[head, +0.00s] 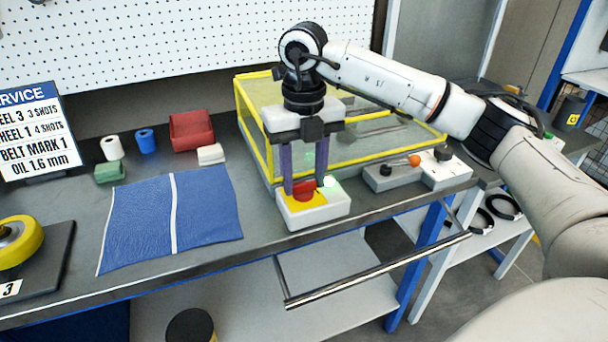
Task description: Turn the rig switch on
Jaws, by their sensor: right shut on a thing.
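The rig switch (314,208) is a small white box near the front edge of the bench, with a yellow plate and a red knob (304,187) on top. A pale green lamp (329,182) glows at its back right. My right gripper (306,184) points straight down over the box. My left gripper is out of view.
A clear case with yellow edges (243,120) stands right behind the switch. A grey control block with an orange-knobbed lever (414,160) is to the right. A blue mat (205,215) lies left, with small rolls and blocks behind it. A yellow wheel (22,240) sits far left.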

